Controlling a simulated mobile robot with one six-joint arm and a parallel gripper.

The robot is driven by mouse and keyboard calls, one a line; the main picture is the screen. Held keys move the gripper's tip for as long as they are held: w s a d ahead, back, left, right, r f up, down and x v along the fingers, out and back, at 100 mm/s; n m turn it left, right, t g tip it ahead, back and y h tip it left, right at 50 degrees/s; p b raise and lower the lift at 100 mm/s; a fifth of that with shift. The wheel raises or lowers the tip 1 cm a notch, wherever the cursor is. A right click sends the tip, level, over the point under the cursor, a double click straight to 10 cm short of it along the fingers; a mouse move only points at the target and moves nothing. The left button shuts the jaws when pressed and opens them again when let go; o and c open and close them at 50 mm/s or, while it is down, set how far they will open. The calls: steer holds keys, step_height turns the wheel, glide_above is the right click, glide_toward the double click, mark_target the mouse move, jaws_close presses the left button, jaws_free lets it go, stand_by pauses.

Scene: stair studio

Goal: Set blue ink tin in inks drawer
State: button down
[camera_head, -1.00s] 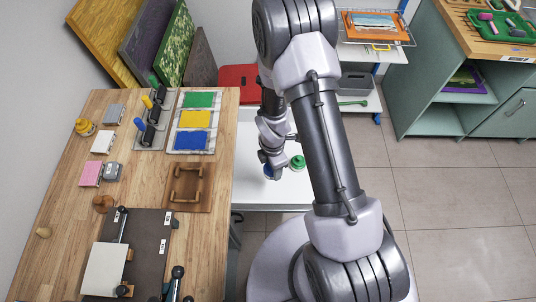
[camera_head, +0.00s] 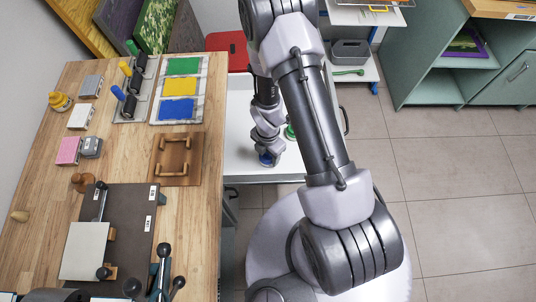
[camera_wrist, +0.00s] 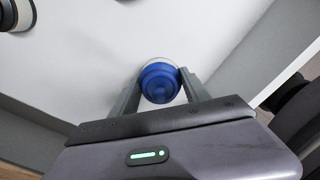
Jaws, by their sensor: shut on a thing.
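My gripper (camera_head: 265,150) is shut on the blue ink tin (camera_head: 266,159), which is mostly hidden by the gripper in the head view. In the wrist view, the round blue tin (camera_wrist: 160,83) sits between the two fingers of my gripper (camera_wrist: 160,92). The tin is over the white floor of the open drawer (camera_head: 238,150), near its lower end in the head view. I cannot tell whether it touches the floor. A green tin (camera_head: 289,132) stands in the drawer, farther up and partly hidden by my arm.
A wooden worktop (camera_head: 205,215) lies left of the drawer, with colour sheets, rollers and a press board on it. A red stool-like thing (camera_head: 226,41) stands behind. A round white-rimmed thing (camera_wrist: 17,14) shows at the wrist view's upper left. Tiled floor lies right.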

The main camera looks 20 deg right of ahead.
steer(key=shift+f, duration=0.2)
steer(key=c, duration=0.5)
jaws_free()
step_height(320, 180, up, 13)
steer(key=p, duration=1.2)
steer(key=shift+f, duration=0.2)
steer(key=w+r+m+t, duration=0.3)
steer(key=r+m, duration=0.8)
steer(key=r, duration=1.2)
steer(key=s+a+r+m+t+y, duration=0.1)
steer(key=s+a+r+m, duration=0.1)
steer(key=s+r+m, duration=0.5)
steer(key=s+a+r+m+t+y, duration=0.1)
steer(key=s+a+r+m, duration=0.1)
steer(key=s+r+m, duration=0.6)
step_height(320, 180, up, 6)
steer(key=shift+s+a+r+m+t, duration=0.15)
steer(key=shift+m+t, duration=0.25)
steer(key=shift+m, duration=0.5)
